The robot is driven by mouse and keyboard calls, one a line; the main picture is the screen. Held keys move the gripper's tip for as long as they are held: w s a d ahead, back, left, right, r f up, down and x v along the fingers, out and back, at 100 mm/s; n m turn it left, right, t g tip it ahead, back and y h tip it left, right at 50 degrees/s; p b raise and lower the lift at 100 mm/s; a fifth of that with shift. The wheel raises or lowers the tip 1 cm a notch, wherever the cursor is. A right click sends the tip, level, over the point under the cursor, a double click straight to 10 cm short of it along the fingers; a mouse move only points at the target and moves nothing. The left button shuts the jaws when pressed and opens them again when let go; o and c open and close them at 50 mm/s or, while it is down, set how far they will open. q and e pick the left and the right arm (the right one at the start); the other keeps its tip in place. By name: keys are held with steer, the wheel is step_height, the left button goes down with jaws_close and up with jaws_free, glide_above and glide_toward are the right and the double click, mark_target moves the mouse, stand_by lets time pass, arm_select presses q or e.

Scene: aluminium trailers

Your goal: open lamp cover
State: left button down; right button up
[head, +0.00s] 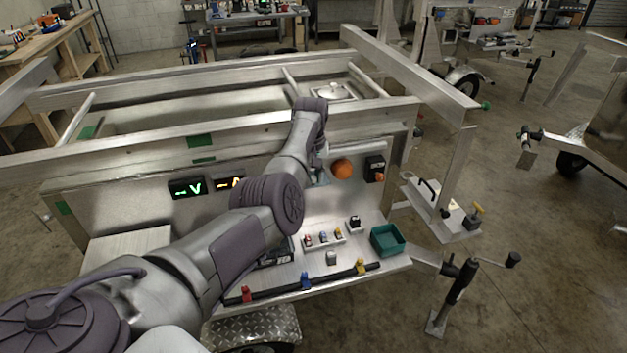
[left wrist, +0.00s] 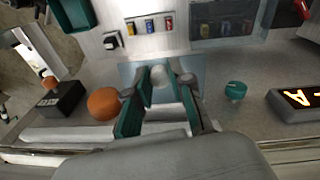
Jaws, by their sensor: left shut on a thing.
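On the trailer's upright panel, an orange dome (head: 342,169) sits just right of my left gripper (head: 320,177). The dome also shows in the left wrist view (left wrist: 103,103), beside the fingers and apart from the fingertips. In that view my left gripper (left wrist: 160,76) has its teal-padded fingers closed around a small pale rounded piece (left wrist: 160,73) in front of a pale bluish plate. I cannot tell whether this piece is the lamp cover or a part of it. In the head view my arm hides the grasp. My right gripper is not in view.
A black box with an orange knob (head: 375,168) is right of the dome. A teal knob (left wrist: 235,90) and an amber display (left wrist: 298,101) are on the other side. The shelf holds a fuse rack (head: 323,239), black block (head: 355,222) and teal tray (head: 388,241).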

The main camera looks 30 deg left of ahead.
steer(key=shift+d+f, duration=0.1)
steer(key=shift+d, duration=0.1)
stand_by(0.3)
arm_select(q)
steer(key=c, duration=1)
jaws_free()
steer(key=shift+w+a, duration=0.1)
steer(key=shift+r, duration=0.1)
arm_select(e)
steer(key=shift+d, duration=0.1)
arm_select(q)
steer(key=r, duration=0.7)
steer(key=s+r, duration=0.1)
steer(key=r, duration=0.3)
steer(key=shift+d+r, duration=0.2)
steer(key=shift+r, duration=0.15)
